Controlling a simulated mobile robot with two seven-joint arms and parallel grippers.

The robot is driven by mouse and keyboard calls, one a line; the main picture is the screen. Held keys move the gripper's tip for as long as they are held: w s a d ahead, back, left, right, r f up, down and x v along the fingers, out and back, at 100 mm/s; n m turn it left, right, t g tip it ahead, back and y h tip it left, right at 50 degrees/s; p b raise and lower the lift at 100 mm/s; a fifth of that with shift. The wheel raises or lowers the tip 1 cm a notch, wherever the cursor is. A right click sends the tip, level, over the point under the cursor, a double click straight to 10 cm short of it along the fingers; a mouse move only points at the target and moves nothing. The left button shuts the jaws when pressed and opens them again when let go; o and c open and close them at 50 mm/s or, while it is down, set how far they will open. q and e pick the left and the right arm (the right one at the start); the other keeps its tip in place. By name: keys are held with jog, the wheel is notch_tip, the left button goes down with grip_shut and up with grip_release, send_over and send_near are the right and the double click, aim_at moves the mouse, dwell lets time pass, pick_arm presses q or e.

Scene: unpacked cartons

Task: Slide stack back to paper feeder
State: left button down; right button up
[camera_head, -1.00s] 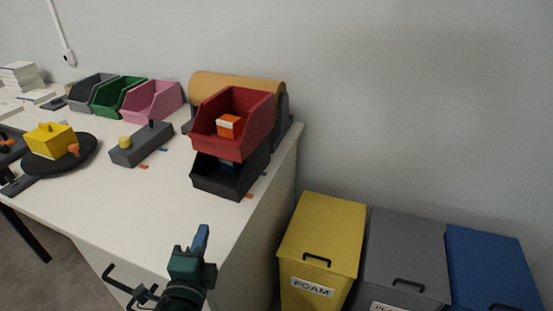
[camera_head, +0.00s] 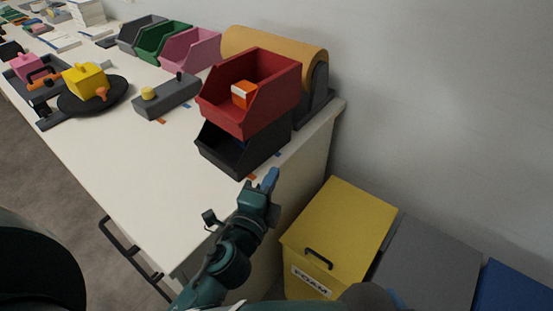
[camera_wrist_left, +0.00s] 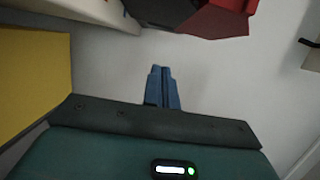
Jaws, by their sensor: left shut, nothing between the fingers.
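The stack is a red open-front bin (camera_head: 262,92) on a black open-front bin (camera_head: 240,150), at the table's right end. The red bin holds an orange-and-white box (camera_head: 242,94). The paper feeder (camera_head: 272,46), a tan roll in a dark frame, stands just behind and is partly hidden by the stack. My left gripper (camera_head: 270,180) is shut and empty, just in front of the stack near the table's right edge, apparently apart from it. Its blue fingers (camera_wrist_left: 162,86) show together in the wrist view, with the red bin (camera_wrist_left: 218,20) and black bin (camera_wrist_left: 165,12) beyond. My right gripper is out of view.
A yellow foam bin (camera_head: 340,236), a grey bin (camera_head: 430,265) and a blue bin (camera_head: 510,288) stand on the floor right of the table. A grey block with a yellow knob (camera_head: 166,97) and a pink bin (camera_head: 190,48) are left of the stack. The table front (camera_head: 150,190) is clear.

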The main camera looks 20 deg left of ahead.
aim_at(265, 139)
pick_arm(q)
jog(key=w+a, duration=0.1)
jog(key=w, duration=0.2)
jog(key=w+p, duration=0.1)
jog(key=w, duration=0.2)
jog(key=w+a, duration=0.1)
jog(key=w, duration=0.2)
jog(key=shift+w+a+p, duration=0.3)
jog(key=shift+w+a, duration=0.05)
jog(key=shift+w, duration=0.05)
jog(key=shift+w+a, duration=0.15)
jog(key=shift+a, duration=0.15)
jog(key=shift+a, duration=0.1)
jog(key=shift+w+a, duration=0.3)
jog(key=shift+a, duration=0.6)
